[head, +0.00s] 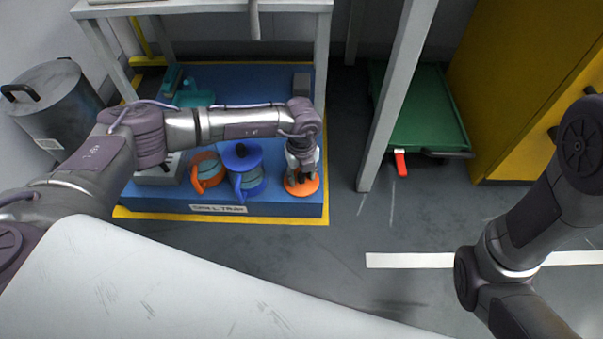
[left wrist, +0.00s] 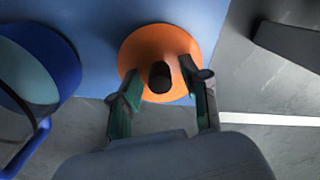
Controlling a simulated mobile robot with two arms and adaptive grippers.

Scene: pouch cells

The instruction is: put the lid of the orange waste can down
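The orange lid (head: 301,189), a shallow cone with a dark knob, is at the front right corner of the blue spill tray. It also shows in the left wrist view (left wrist: 150,45). My left gripper (head: 301,172) is right above it, pointing down. In the left wrist view the fingers (left wrist: 160,75) are apart, one on each side of the knob, with gaps visible. I cannot tell whether the lid touches the tray all round. The orange can (head: 204,158) stands further left on the tray, partly below my left arm. My right gripper is out of view.
A blue can (head: 249,183) with a handle stands between the orange can and the lid. The tray (head: 275,208) has a yellow border and sits under a grey frame. A grey bin (head: 62,95) is at left, a green cart (head: 425,115) at right. The floor in front is clear.

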